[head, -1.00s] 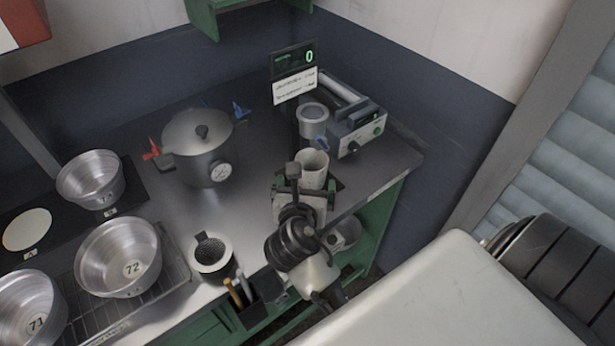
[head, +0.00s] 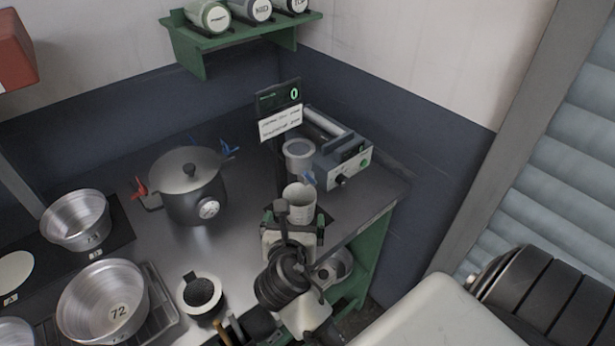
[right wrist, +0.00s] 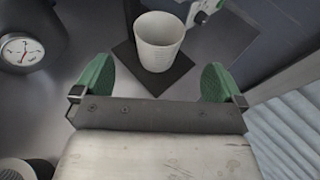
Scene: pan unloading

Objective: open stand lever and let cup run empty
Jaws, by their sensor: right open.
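The stand's grey cup (head: 298,154) sits upright at the back, beside a grey box. The blue lever (head: 310,179) shows just below the cup. A pale beaker (head: 299,203) stands upright beneath the cup; it also shows in the right wrist view (right wrist: 160,42), on a dark square plate (right wrist: 153,73). My right gripper (head: 294,222) is in front of the beaker, its green fingers spread. In the right wrist view the gripper (right wrist: 157,84) is open and empty, with the beaker beyond the fingertips, apart from them. The lever is not visible there. My left gripper is out of view.
A display (head: 278,97) above the stand reads 0. A lidded pot (head: 191,190) with red and blue handles stands to the left. The grey box (head: 343,165) stands right of the cup. Metal pans (head: 103,300) and a black strainer (head: 201,294) are nearer, at left.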

